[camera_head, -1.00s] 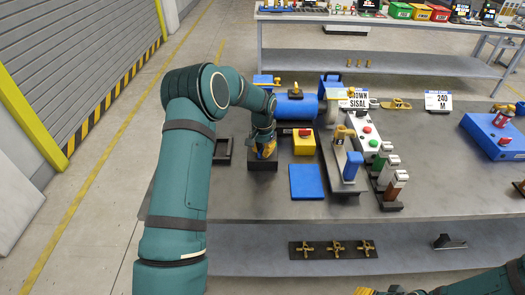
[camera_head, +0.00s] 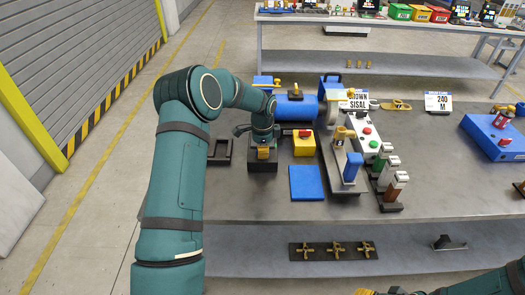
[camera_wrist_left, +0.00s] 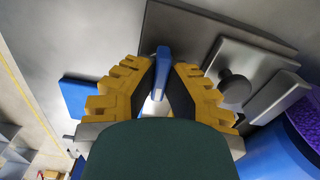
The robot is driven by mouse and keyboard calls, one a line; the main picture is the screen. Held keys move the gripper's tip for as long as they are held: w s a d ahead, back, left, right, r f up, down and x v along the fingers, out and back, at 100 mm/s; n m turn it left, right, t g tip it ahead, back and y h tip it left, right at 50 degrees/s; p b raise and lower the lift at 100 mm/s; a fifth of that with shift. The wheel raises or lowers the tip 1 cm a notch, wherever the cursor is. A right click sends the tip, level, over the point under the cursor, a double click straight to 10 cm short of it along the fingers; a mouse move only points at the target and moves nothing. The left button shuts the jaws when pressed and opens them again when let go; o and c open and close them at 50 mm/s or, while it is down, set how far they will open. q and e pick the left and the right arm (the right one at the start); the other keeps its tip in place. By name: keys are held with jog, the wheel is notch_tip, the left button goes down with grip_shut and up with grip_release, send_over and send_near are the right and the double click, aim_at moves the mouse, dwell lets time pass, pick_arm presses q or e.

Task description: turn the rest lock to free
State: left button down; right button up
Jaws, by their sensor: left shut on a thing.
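My left gripper (camera_head: 263,155) points down over a small dark block (camera_head: 262,167) on the left part of the grey table. In the left wrist view its yellow toothed fingers (camera_wrist_left: 163,85) are shut on a narrow blue handle (camera_wrist_left: 162,62), which I take to be the rest lock's. The fingers hide most of it in the head view, and I cannot read any lock marking. My right gripper (camera_head: 390,291) shows only in part at the bottom edge of the head view; its fingertips are unclear.
A yellow box with a red button (camera_head: 304,143) stands close right of the left gripper. A blue cylinder (camera_head: 296,108) lies behind, and a blue pad (camera_head: 306,183) lies in front. The table is clearer toward the right.

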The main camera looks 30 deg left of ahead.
pick_arm(q)
jog(key=shift+f+m, duration=0.1)
jog(key=shift+m, duration=0.6)
jog(key=c, duration=1)
grip_release()
notch_tip(320, 180, up, 12)
jog(key=shift+r, duration=0.1)
